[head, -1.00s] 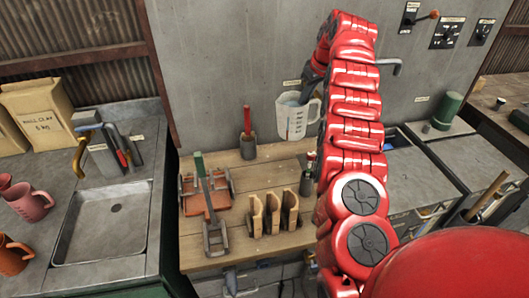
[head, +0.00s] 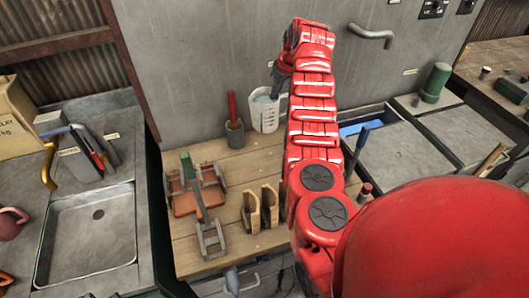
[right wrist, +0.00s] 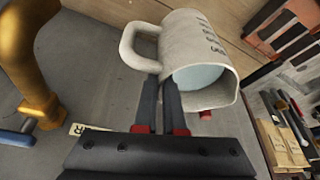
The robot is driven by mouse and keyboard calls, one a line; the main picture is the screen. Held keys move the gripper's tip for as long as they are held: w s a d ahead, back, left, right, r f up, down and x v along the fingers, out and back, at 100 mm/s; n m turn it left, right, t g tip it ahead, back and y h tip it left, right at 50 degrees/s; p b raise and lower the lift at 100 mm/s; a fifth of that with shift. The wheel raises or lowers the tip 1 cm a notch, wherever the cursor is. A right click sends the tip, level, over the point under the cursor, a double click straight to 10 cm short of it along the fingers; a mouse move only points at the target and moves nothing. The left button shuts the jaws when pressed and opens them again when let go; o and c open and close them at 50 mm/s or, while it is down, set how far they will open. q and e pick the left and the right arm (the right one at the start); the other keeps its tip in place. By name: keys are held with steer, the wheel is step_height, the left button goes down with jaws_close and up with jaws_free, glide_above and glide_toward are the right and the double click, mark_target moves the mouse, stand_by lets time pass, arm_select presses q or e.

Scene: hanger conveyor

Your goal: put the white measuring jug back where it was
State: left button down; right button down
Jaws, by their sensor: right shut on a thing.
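The white measuring jug (head: 265,112) is upright at the back of the wooden bench, close to the grey wall. It has dark markings and pale blue inside. My right gripper (head: 278,82) is above its rim, partly hidden by my arm. In the right wrist view the jug (right wrist: 190,42) shows its handle to the left and its open mouth toward me. The right gripper's fingers (right wrist: 161,105) are close together at the rim near the handle, shut on the jug. I cannot tell whether its base touches the bench. My left gripper is not in view.
A dark pot with a red-handled tool (head: 234,134) stands just left of the jug. Wooden holders (head: 260,208) and a red-brown tool (head: 197,198) occupy the front of the bench (head: 190,258). A grey hook (head: 371,36) sticks out from the wall. A sink (head: 92,235) is left.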

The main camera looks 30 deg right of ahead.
mark_target(275, 123)
step_height(275, 123, down, 3)
steer(key=shift+r, duration=0.15)
steer(key=shift+s+f, duration=0.2)
steer(key=shift+s+r+m+p, duration=0.1)
steer(key=shift+m+p, duration=0.2)
steer(key=shift+p, duration=0.2)
steer(key=shift+f+g, duration=0.3)
step_height(275, 123, down, 5)
steer(key=p, duration=0.2)
steer(key=shift+p, duration=0.35)
step_height(275, 123, down, 4)
steer(key=shift+f+p, duration=0.1)
steer(key=shift+p, duration=0.6)
steer(key=shift+f, duration=0.25)
